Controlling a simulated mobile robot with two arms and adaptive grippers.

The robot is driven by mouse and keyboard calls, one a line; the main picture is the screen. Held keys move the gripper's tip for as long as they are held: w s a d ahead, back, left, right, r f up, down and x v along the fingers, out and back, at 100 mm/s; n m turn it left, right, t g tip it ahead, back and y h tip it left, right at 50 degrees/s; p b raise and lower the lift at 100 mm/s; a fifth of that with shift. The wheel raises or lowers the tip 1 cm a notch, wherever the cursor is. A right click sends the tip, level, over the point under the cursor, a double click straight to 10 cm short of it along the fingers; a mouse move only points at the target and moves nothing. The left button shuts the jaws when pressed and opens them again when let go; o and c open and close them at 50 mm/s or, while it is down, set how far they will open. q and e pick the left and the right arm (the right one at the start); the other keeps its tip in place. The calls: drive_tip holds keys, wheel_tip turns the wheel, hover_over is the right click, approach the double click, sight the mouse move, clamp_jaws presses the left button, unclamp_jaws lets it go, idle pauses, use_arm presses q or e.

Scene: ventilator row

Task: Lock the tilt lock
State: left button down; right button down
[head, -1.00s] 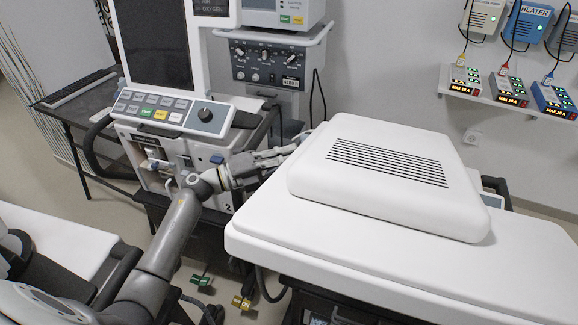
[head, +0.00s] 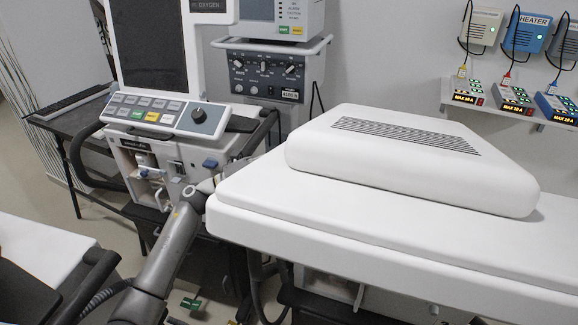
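The ventilator stands at the left, with a dark screen (head: 146,42) above a tilted control panel (head: 168,114) that carries coloured keys and a round dial (head: 198,114). I cannot make out which part is the tilt lock. My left arm reaches up from the bottom left. My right gripper is not in view.
A white bed (head: 400,235) bearing a white vented cover (head: 400,165) fills the right side. A second machine with knobs (head: 265,75) stands behind. Wall units (head: 530,33) and a shelf of meters (head: 515,95) are at upper right. A dark side table (head: 75,118) is at left.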

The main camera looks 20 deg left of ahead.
use_arm(q)
drive_tip(key=shift+f, duration=0.1)
drive_tip(key=c, duration=1.6)
unclamp_jaws()
